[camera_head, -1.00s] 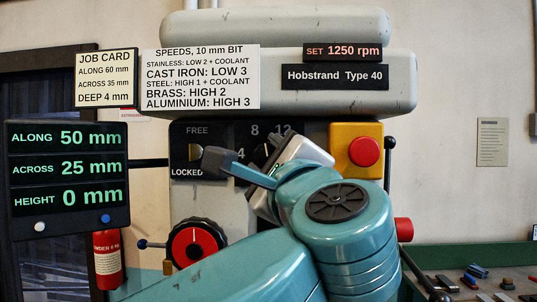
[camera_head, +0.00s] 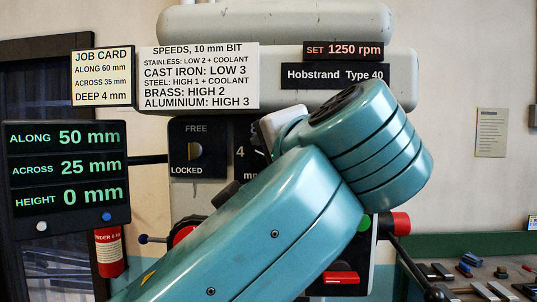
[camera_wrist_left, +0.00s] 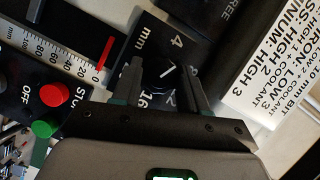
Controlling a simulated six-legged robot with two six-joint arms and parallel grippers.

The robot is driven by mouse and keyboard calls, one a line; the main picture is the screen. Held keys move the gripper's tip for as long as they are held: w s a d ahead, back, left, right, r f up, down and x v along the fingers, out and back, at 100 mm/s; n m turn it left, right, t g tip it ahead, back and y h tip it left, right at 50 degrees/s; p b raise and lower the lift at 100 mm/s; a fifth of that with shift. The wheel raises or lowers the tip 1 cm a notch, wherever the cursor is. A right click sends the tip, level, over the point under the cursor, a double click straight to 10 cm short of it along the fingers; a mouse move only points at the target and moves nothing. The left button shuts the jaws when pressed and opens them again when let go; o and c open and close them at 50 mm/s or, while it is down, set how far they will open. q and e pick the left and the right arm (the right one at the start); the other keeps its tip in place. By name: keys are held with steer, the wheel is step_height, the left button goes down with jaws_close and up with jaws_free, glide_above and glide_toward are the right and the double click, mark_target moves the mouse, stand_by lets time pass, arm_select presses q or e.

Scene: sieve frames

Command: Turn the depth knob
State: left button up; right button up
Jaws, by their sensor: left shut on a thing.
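The depth knob (camera_wrist_left: 168,72) is dark with a short white line and sits on the depth dial plate (camera_wrist_left: 150,37) in the left wrist view. The figures 4, 16 and "mm" show around it. My left gripper (camera_wrist_left: 164,66) has its two fingers on either side of the knob and is shut on it. The line slants up to the right; which figure it marks I cannot tell. In the head view my left arm hides the knob and most of the dial plate (camera_head: 242,174). The job card (camera_head: 102,92) reads DEEP 4 mm. My right gripper is not in view.
A FREE/LOCKED plate (camera_head: 197,160) is left of the dial. The readout (camera_head: 66,176) shows 50, 25 and 0 mm. Near the gripper are a red button (camera_wrist_left: 54,92), a green button (camera_wrist_left: 45,127) and a scale (camera_wrist_left: 70,48). A green bench (camera_head: 480,243) holds small parts at right.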

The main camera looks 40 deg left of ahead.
arm_select(q)
steer(key=n, duration=0.1)
steer(key=n+h, duration=0.1)
steer(key=n, duration=0.1)
steer(key=shift+r+n+h, duration=0.25)
steer(key=shift+n+h, duration=0.15)
steer(key=shift+a, duration=0.1)
stand_by(0.4)
steer(key=o, duration=0.9)
steer(key=shift+o, duration=0.8)
steer(key=shift+w, duration=0.2)
steer(key=shift+f, duration=0.1)
steer(key=shift+s, duration=0.2)
